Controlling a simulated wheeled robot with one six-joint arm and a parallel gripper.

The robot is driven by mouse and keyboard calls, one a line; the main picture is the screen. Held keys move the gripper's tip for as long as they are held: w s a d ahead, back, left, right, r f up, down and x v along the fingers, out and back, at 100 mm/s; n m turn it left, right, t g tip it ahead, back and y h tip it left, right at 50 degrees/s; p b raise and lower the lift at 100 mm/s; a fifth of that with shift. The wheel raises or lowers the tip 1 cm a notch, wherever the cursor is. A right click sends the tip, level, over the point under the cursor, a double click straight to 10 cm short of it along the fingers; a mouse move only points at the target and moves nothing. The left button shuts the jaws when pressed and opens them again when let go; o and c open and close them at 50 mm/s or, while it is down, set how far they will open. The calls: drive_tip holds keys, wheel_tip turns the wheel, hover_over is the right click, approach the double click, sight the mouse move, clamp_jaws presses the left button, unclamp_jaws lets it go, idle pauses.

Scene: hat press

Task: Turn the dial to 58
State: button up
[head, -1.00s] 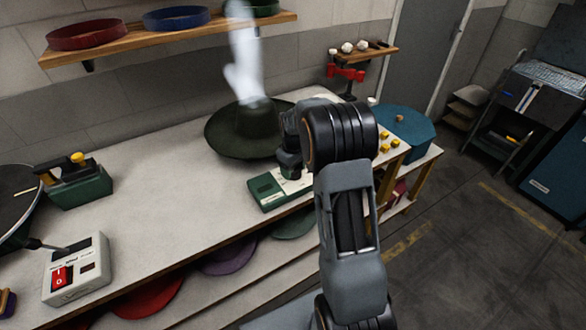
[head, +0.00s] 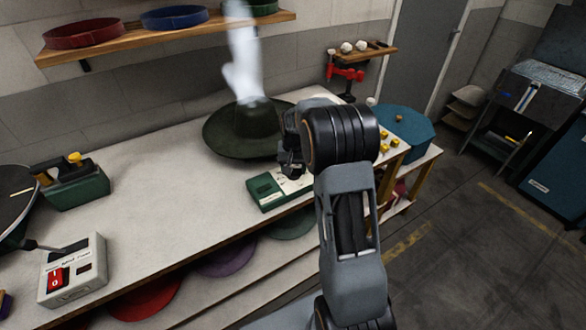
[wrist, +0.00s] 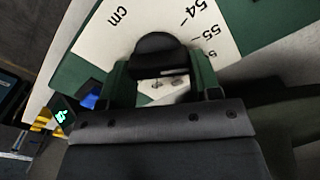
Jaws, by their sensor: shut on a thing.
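The dial unit (head: 268,191) is a green box with a white top plate, near the front edge of the bench in the head view. In the wrist view its white scale plate (wrist: 107,43) shows "cm" and the numbers 54 and 55, with a further number partly cut off. A black rounded knob (wrist: 160,44) stands at the plate. My gripper (wrist: 162,72) is shut on the knob, with a finger on each side. In the head view my arm hides much of the knob. No pointer can be made out, so the setting is unclear.
A dark green hat (head: 245,130) stands just behind the unit, under a white steam plume (head: 243,60). The bench middle (head: 150,170) is clear.

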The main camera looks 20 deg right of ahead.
sight(296, 169)
drive_tip(key=m, duration=0.7)
drive_tip(key=shift+s+d, duration=0.1)
drive_tip(key=shift+d, duration=0.1)
drive_tip(key=m, duration=0.4)
drive_tip(key=shift+s+b, duration=0.1)
drive_tip(key=shift+b, duration=0.2)
drive_tip(key=shift+s+m, duration=0.15)
drive_tip(key=shift+m, duration=1.85)
drive_tip(key=o, duration=0.9)
wheel_tip(296, 169, up, 14)
drive_tip(key=shift+f, duration=0.1)
